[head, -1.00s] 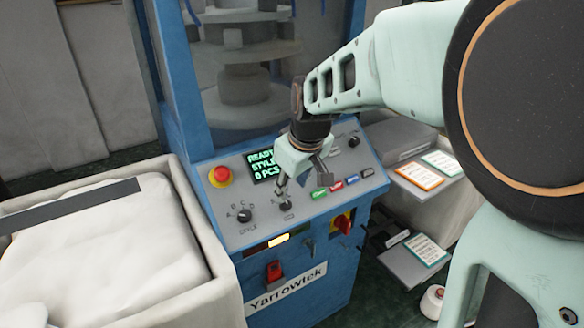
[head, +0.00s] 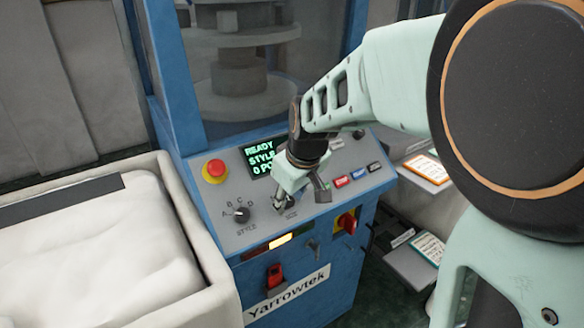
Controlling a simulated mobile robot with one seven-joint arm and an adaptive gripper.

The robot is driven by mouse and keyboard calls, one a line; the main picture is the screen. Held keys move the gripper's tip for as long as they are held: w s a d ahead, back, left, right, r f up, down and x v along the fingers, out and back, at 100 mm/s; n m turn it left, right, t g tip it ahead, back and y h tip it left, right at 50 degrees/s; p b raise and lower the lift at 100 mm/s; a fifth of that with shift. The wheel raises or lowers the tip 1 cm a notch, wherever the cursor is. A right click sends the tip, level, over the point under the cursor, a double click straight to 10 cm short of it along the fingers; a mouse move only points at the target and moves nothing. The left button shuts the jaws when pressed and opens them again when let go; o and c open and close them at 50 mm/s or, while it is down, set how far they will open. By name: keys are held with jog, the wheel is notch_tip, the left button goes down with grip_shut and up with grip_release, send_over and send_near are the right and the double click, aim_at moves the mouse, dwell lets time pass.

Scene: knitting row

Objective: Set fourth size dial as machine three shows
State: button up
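The knitting machine in front of me has a sloped grey control panel (head: 228,232). A black style dial (head: 241,214) with letters A to D around it sits on the panel's left. The size dial (head: 290,202) sits to its right, mostly hidden by my gripper. My gripper (head: 284,203) points down with its fingers at the size dial; I cannot tell whether they grip it. The dial's setting and its marks are hidden. The green-lettered display (head: 263,155) reads READY, STYLE and 0 PC, partly covered by my gripper. Machine three is not identifiable here.
A red emergency button (head: 214,170) is at the panel's upper left. Push buttons (head: 357,175) line the right. Below are a red-and-yellow switch (head: 346,222) and a red padlock-like part (head: 275,276). A cloth-filled bin (head: 165,180) stands left; cards (head: 427,167) lie on the right.

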grip_shut()
jog(key=shift+m, duration=0.4)
jog(key=m, duration=0.3)
jog(key=shift+w+d+g+y, duration=0.1)
jog(key=shift+d+g+y, duration=0.05)
jog(key=shift+g+y, duration=0.2)
jog(key=shift+m+g+y, duration=0.25)
jog(key=shift+m+y, duration=0.4)
jog(key=shift+m, duration=1.55)
jog(key=shift+o, duration=1.1)
grip_release()
